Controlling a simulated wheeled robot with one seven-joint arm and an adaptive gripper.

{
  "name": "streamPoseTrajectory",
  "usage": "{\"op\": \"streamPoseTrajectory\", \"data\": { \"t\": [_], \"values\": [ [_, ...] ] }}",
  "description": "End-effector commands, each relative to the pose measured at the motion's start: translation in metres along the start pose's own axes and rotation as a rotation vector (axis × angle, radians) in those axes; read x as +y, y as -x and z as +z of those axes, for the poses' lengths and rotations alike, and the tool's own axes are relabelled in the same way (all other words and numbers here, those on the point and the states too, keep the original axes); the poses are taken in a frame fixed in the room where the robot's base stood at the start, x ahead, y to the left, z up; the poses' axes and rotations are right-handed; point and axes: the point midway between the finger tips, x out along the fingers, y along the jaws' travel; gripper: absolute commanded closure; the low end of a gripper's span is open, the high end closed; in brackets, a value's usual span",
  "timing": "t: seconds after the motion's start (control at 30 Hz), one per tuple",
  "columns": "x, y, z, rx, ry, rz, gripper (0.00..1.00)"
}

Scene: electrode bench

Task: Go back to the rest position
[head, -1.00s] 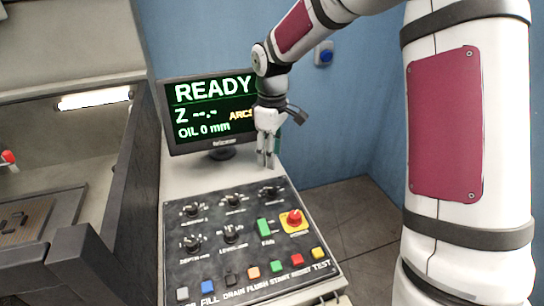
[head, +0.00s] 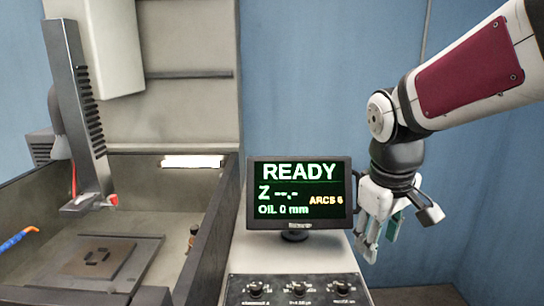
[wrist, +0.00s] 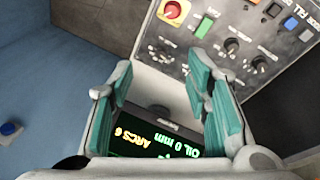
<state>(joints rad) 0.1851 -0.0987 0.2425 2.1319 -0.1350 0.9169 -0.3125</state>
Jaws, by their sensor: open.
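My gripper (head: 376,240) hangs from my arm at the right of the head view, to the right of the monitor. It is open, and no object shows between its fingers. In the wrist view my gripper (wrist: 160,90) has its green-padded fingers spread apart. The monitor (head: 298,194) stands on the bench and reads READY, Z with dashes, OIL 0 mm and ARCS 6. It shows upside down in the wrist view (wrist: 155,135), partly hidden behind the fingers.
The control panel (head: 290,288) with knobs lies below the monitor. The wrist view shows its red emergency button (wrist: 173,10). A dark-walled machine tank (head: 200,240) is at the left, with a column (head: 75,110) above it. Blue wall lies behind my arm.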

Motion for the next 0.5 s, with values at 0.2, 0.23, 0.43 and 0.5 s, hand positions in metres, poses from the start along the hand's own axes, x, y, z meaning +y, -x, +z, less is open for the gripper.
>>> {"op": "streamPoseTrajectory", "data": {
  "t": [0.2,0.23,0.43,0.5],
  "values": [
    [-0.018,0.039,0.049,0.094,-0.164,0.029,0.56],
    [-0.021,0.043,0.056,0.108,-0.185,0.029,0.56],
    [-0.04,0.06,0.099,0.205,-0.333,0.005,0.56],
    [-0.046,0.062,0.111,0.234,-0.375,-0.008,0.56]
  ]
}}
